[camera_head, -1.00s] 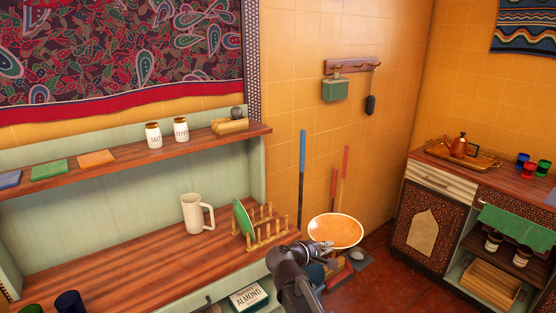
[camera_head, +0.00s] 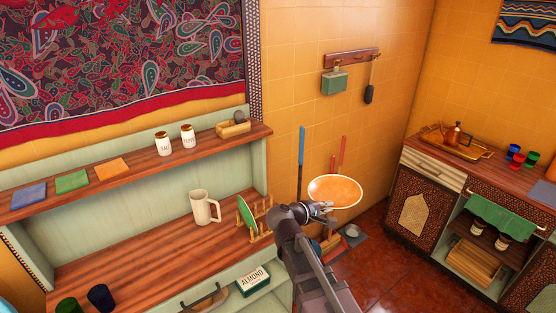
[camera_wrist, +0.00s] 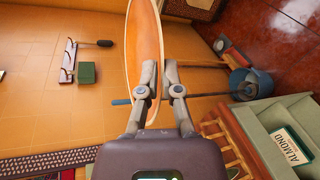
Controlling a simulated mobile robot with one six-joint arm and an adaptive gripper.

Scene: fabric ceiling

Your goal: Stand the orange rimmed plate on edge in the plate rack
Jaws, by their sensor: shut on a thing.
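The orange rimmed plate (camera_head: 336,190) is held in the air to the right of the hutch, its pale rim and orange face showing in the head view. My gripper (camera_head: 322,209) is shut on its near edge. In the wrist view the plate (camera_wrist: 146,50) is seen nearly edge-on between the fingers of my gripper (camera_wrist: 158,78). The wooden plate rack (camera_head: 264,233) stands at the right end of the hutch counter, partly hidden by my arm. A green plate (camera_head: 246,214) stands on edge in its left part. The rack also shows at the wrist view's lower right (camera_wrist: 222,150).
A cream mug (camera_head: 203,207) stands left of the rack on the counter (camera_head: 150,250). An upper shelf (camera_head: 130,172) with salt and pepper jars runs above. A box marked almond (camera_head: 252,281) sits below. Brooms and a blue bucket (camera_wrist: 250,82) stand by the wall.

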